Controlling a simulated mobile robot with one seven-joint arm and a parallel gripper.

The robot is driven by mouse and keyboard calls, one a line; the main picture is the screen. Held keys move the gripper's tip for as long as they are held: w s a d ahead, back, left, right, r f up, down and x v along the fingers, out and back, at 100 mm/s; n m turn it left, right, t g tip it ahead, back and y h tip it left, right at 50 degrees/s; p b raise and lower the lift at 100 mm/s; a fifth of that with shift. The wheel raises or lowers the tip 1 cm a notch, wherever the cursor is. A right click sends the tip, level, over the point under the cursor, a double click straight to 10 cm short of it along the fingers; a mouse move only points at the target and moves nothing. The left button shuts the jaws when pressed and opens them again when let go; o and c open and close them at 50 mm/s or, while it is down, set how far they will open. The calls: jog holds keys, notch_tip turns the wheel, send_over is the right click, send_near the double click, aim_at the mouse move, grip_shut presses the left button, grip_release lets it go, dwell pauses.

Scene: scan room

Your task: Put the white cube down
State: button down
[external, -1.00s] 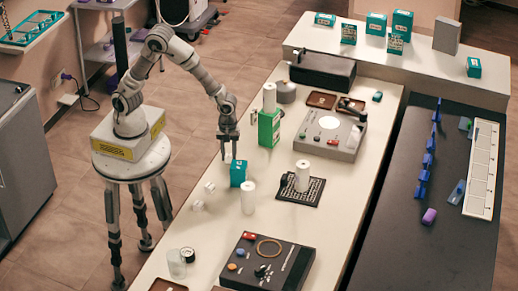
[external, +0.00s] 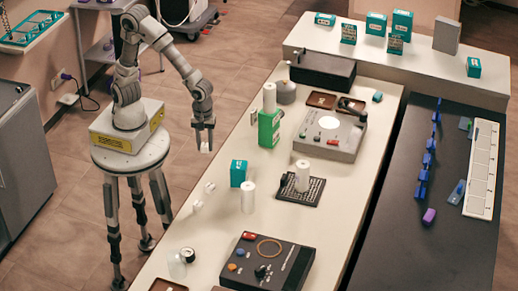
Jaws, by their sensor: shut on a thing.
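My gripper (external: 204,145) is shut on a small white cube (external: 206,149). The cube shows between the fingertips and is held up in the air. In the picture it appears against the floor, just left of the long cream table's (external: 262,195) left edge. Two more small white cubes lie on that table near its left edge, one (external: 209,187) a little behind the other (external: 197,206). My gripper is apart from both.
A teal box (external: 238,173) and a white cylinder (external: 248,197) stand right of the loose cubes. A green box (external: 268,128) stands farther back. A dark control panel (external: 268,262) lies at the front. Bare tabletop shows between the teal and green boxes.

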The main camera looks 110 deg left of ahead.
jog(key=w+d+r+m+p, duration=0.3)
jog(key=w+d+r+p, duration=0.2)
jog(key=d+r+p, duration=0.3)
jog(key=b, duration=0.1)
send_over(239, 165)
notch_tip(239, 165, down, 6)
jog(key=shift+s+r, duration=0.1)
jog(key=shift+r, duration=0.1)
jog(key=shift+f, duration=2)
jog(key=shift+f+b, duration=0.1)
jog(key=shift+b, duration=0.2)
jog(key=shift+f, duration=0.15)
jog(key=c, duration=0.5)
grip_release()
jog(key=shift+c, duration=0.2)
